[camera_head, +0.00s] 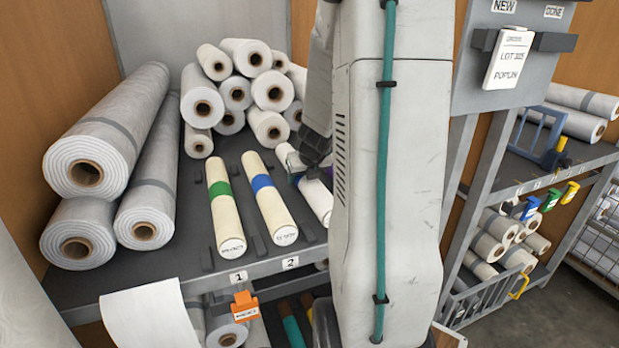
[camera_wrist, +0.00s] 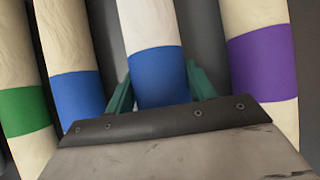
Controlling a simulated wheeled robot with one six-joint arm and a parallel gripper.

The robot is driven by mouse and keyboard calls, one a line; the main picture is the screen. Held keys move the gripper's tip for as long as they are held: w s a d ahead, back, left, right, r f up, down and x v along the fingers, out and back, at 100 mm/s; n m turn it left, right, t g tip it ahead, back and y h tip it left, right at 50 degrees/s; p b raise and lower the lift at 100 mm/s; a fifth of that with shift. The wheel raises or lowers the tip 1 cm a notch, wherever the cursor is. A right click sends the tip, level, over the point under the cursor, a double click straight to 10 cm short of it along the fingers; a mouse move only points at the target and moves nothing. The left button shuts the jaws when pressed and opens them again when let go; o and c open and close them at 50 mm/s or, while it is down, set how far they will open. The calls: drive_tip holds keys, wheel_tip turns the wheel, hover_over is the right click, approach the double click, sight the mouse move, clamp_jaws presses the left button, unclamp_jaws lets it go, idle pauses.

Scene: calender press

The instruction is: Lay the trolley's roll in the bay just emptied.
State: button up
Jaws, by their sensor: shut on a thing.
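My gripper (camera_head: 312,165) is partly hidden behind my arm in the head view. In the wrist view its teal fingers (camera_wrist: 160,92) are shut around a pale roll with a blue band (camera_wrist: 158,30). This roll is between a roll with a blue band (camera_wrist: 75,95) on its left and a roll with a purple band (camera_wrist: 262,65) on its right. A green-banded roll (camera_head: 224,205) lies at label 1, and the other blue-banded roll (camera_head: 268,198) lies at label 2. I cannot tell whether the held roll touches the shelf.
Large grey-white rolls (camera_head: 95,135) lie at the shelf's left, and a pile of white rolls (camera_head: 240,95) is behind the bays. An orange tag (camera_head: 244,306) hangs below label 1. A rack with coloured clips (camera_head: 550,197) stands at right. My arm hides the bays right of label 2.

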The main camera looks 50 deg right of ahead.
drive_tip(key=shift+f, duration=0.45)
drive_tip(key=o, duration=1.3)
drive_tip(key=shift+f, duration=0.15)
drive_tip(key=shift+c, duration=0.2)
